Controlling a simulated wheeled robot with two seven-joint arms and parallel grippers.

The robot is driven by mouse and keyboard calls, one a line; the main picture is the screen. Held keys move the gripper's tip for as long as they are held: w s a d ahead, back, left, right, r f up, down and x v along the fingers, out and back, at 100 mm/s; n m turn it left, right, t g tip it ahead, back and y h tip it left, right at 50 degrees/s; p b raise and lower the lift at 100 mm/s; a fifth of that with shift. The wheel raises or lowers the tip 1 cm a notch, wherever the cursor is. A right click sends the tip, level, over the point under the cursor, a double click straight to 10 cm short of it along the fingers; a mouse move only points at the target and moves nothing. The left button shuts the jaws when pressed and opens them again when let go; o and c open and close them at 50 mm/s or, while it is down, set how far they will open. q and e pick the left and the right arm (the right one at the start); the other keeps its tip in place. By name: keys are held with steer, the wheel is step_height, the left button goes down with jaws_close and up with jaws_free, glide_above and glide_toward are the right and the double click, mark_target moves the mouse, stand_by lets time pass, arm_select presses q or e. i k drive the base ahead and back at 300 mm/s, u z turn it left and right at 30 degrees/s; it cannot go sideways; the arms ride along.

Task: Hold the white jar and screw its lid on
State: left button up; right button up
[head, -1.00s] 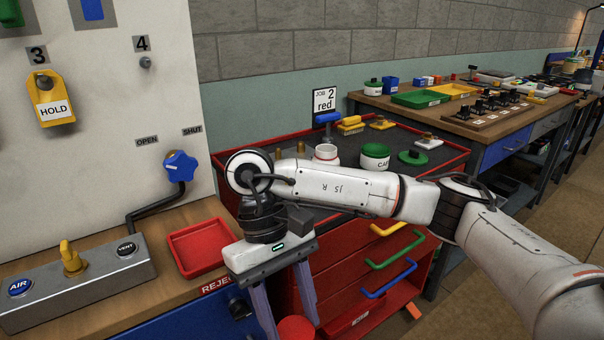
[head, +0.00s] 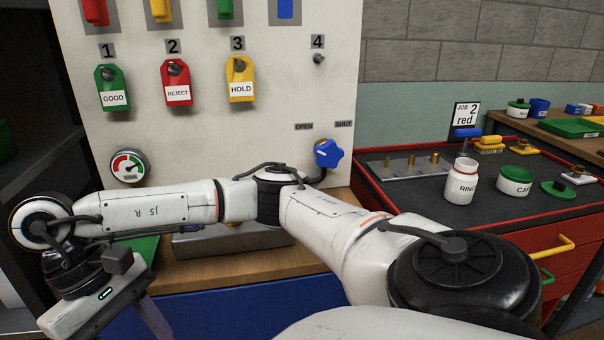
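The white jar (head: 461,184), labelled "RING" as far as I can read, stands upright on the dark top of the red cabinet, with its mouth showing and no lid on it. I cannot make out its lid in the current view. My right gripper (head: 100,306) is at the lower left, far from the jar. Part of one finger shows, but the fingertips are below the picture's edge, so I cannot see whether it holds anything. My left gripper is not in view.
A green-rimmed jar (head: 514,182) and a green lid (head: 558,189) stand right of the white jar. A holder with brass pegs (head: 410,166) is behind it. A blue valve knob (head: 328,154) and hanging tags (head: 176,84) are on the panel. My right arm crosses the foreground.

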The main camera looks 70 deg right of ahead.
mark_target(462, 180)
steer(key=u, duration=0.35)
steer(key=k, duration=1.8)
steer(key=z, duration=2.2)
steer(key=i, duration=0.2)
